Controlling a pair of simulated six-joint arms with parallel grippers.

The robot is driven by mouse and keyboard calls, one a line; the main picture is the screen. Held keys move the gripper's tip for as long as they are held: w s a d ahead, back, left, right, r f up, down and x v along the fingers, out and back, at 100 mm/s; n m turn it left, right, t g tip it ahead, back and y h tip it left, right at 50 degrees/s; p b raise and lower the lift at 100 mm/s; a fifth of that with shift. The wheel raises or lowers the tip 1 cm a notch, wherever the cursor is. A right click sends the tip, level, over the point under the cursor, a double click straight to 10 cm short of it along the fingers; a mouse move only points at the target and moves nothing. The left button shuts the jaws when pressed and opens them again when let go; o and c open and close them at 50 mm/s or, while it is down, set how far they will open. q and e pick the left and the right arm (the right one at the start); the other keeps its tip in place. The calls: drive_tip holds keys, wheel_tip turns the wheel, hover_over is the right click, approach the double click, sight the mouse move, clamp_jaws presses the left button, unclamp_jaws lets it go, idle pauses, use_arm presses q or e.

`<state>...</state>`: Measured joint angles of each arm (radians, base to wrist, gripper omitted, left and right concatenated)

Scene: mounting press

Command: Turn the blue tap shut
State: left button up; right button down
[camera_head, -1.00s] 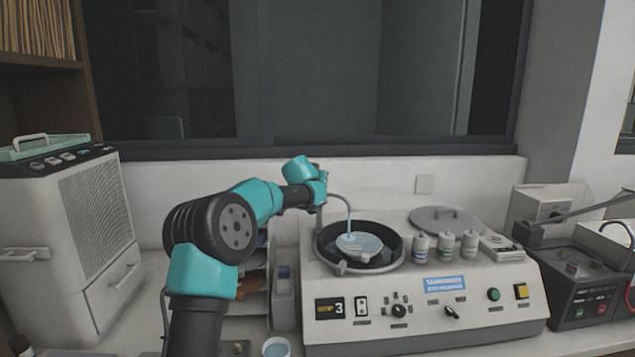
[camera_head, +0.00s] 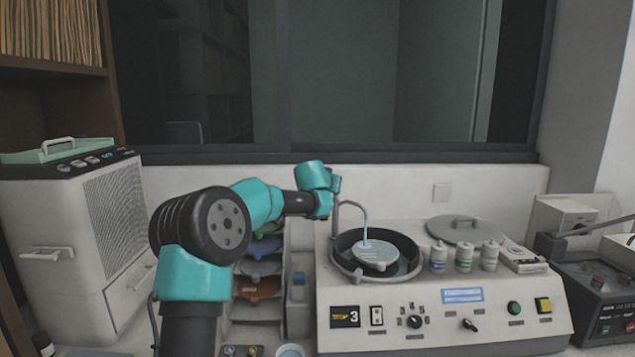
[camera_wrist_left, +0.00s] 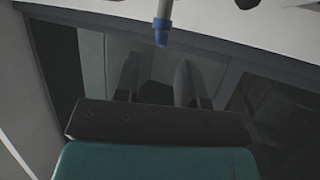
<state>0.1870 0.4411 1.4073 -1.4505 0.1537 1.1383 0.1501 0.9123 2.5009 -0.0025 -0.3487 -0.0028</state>
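A blue tap piece (camera_wrist_left: 161,30) on a grey stem shows at the top of the left wrist view, beyond my fingers. I cannot make it out in the head view, where my wrist covers that area. A thin curved spout (camera_head: 352,204) rises at the left of the press bowl, and a pale blue stream (camera_head: 364,232) runs from it onto a round disc (camera_head: 376,256). My left gripper (camera_wrist_left: 158,78) has its two dark fingers apart with nothing between them. It is close to the spout's post but its fingers are hidden in the head view. My right gripper is out of view.
The white press (camera_head: 450,330) carries knobs, buttons and several small bottles (camera_head: 464,257). A round lid (camera_head: 455,229) lies behind them. A rack of trays (camera_head: 258,289) stands left of the press, and a white cabinet unit (camera_head: 60,240) is further left. A dark machine (camera_head: 600,290) is at right.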

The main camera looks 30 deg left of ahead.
use_arm(q)
drive_tip(key=v, duration=1.3)
drive_tip(key=shift+f, duration=0.25)
